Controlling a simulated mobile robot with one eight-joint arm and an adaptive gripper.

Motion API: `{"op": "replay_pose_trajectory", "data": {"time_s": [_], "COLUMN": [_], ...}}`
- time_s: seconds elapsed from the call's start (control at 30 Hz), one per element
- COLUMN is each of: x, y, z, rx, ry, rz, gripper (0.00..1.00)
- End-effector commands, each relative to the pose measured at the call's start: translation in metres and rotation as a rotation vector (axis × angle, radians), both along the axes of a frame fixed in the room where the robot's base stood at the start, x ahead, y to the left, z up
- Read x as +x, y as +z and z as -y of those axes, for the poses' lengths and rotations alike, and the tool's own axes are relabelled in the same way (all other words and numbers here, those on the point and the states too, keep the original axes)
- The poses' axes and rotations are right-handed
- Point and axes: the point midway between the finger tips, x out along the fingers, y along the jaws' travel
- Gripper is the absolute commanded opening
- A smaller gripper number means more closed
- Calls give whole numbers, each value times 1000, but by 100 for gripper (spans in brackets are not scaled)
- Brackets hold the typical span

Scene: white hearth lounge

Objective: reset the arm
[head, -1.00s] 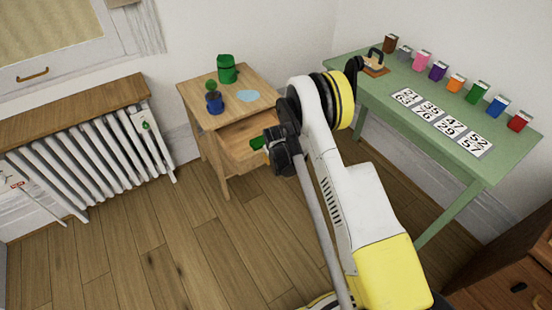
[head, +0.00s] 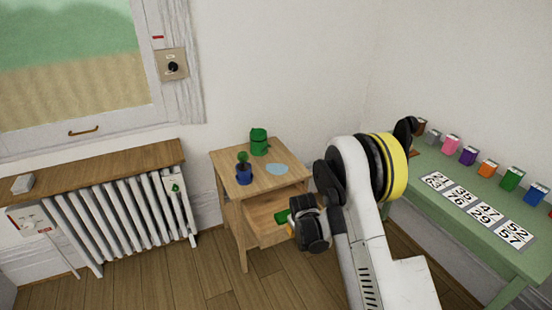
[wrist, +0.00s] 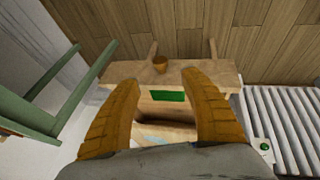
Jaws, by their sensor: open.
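My gripper shows in the wrist view (wrist: 158,76) as two orange-brown fingers, spread apart with nothing between them that they grip. In the head view my arm reaches from the lower right to the wooden nightstand (head: 228,170), with the gripper end (head: 290,229) just in front of its open drawer (head: 262,228). A green item (head: 282,216) is at the drawer beside the gripper; the wrist view shows it as a green block (wrist: 168,96) inside. The gripper hides part of the drawer.
On the nightstand stand a green canister (head: 259,142), a blue-potted plant (head: 244,174) and a light blue disc (head: 277,169). A radiator (head: 120,220) is at the left. A green table (head: 440,200) with coloured boxes and number cards is at the right. Wooden floor shows below.

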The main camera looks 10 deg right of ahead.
Motion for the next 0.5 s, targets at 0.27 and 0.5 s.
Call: {"op": "replay_pose_trajectory", "data": {"time_s": [0.27,0.5], "x": [-12,-63], "y": [78,199], "z": [1,4], "rx": [31,91], "ry": [-31,-89], "rz": [20,61], "gripper": [53,53]}}
